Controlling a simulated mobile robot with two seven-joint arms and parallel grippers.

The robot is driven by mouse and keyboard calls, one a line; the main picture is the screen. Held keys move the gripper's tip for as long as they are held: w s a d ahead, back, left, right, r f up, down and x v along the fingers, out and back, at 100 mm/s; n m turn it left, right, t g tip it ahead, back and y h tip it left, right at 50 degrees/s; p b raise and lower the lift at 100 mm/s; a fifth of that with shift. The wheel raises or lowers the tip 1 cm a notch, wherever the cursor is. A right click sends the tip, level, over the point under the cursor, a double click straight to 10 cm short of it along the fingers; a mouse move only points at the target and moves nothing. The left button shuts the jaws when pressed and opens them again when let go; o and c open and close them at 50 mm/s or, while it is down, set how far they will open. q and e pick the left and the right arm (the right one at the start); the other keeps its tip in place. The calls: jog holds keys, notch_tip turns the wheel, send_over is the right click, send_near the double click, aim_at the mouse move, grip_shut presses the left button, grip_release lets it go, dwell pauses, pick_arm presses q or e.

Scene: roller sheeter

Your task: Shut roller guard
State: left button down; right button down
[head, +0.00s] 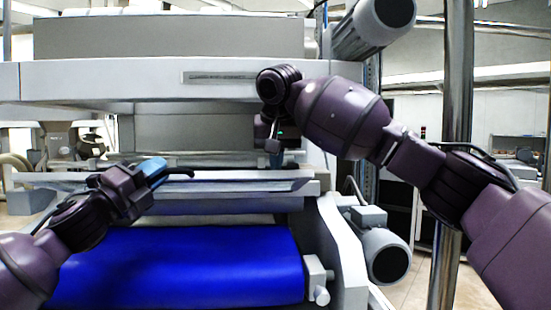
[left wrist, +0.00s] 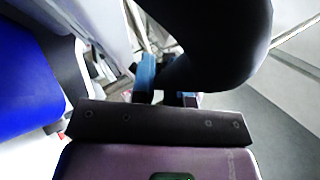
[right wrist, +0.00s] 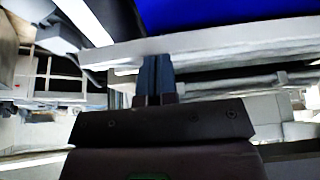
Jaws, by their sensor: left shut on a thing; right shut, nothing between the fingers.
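A pale grey, flat bar-like cover (head: 240,184), which looks like the roller guard, spans the machine above the blue belt (head: 190,268). My left gripper (head: 155,167) is at its left part, its blue fingers shut on a dark curved piece (head: 180,172). This piece looms large and black in the left wrist view (left wrist: 215,45) and hides much there. My right gripper (head: 275,146) points down behind the cover's right part, shut and empty. In the right wrist view its closed fingers (right wrist: 155,72) overlap a pale bar (right wrist: 230,42); whether they touch it is unclear.
A wide white beam (head: 130,80) with a slot runs across the machine above the cover. A grey motor (head: 385,255) sits at the lower right and another (head: 385,15) at the top right. A metal post (head: 458,130) stands near my right arm.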

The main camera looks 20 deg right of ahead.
pick_arm(q)
jog(key=shift+r, duration=0.2)
jog(key=shift+s, duration=0.1)
pick_arm(e)
jog(key=shift+s+a+f+t, duration=0.1)
jog(key=shift+s+f+t, duration=0.25)
jog(key=shift+f+t, duration=0.25)
pick_arm(q)
jog(key=shift+r, duration=0.15)
pick_arm(e)
jog(key=shift+f, duration=0.2)
pick_arm(q)
jog(key=c, duration=1.4)
grip_release()
jog(key=shift+s, duration=0.1)
